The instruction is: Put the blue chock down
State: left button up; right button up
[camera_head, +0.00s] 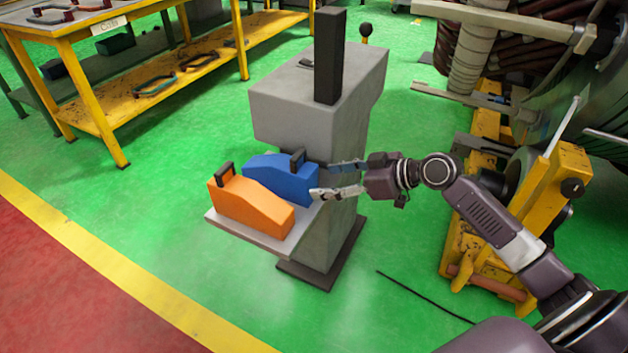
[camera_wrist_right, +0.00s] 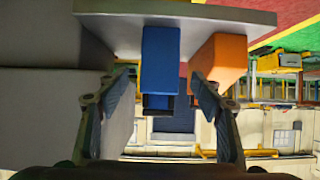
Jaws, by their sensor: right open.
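The blue chock (camera_head: 270,178) with its dark handle sits on the grey shelf (camera_head: 268,243) of the pedestal, beside the orange chock (camera_head: 250,208). My right gripper (camera_head: 322,179) is open at the right end of the blue chock. In the right wrist view, which looks upside down, the blue chock (camera_wrist_right: 160,60) hangs from the shelf edge (camera_wrist_right: 200,15) between the spread fingers (camera_wrist_right: 161,80), with gaps on both sides. The orange chock (camera_wrist_right: 224,62) is beyond the right finger there. My left gripper is not in view.
The grey pedestal (camera_head: 315,95) has a dark upright post (camera_head: 329,55) on top. A yellow workbench (camera_head: 140,75) stands at the back left. A yellow frame with large machinery (camera_head: 550,195) stands at the right, close to my right arm. Green floor (camera_head: 170,190) is open to the left.

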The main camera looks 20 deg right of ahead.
jog(key=shift+s+d, duration=0.15)
jog(key=shift+s, duration=0.1)
jog(key=s+a+f+m+g+h, duration=0.2)
jog(key=s+f, duration=0.4)
jog(key=f, duration=0.7)
jog(key=s+a+f+m+g+h, duration=0.15)
jog(key=s+f, duration=0.45)
jog(key=f, duration=0.6)
jog(key=s+a+f+m+g+h, duration=0.1)
jog(key=s+a+f+h, duration=0.1)
jog(key=s+f, duration=0.4)
jog(key=s+a+f+m+g+h, duration=0.1)
jog(key=s+a+f+g+h, duration=0.1)
jog(key=s+f, duration=0.4)
jog(key=s+a, duration=0.1)
jog(key=s, duration=0.4)
jog(key=shift+s+a+f, duration=0.15)
jog(key=shift+a+f, duration=0.05)
jog(key=shift+g, duration=0.25)
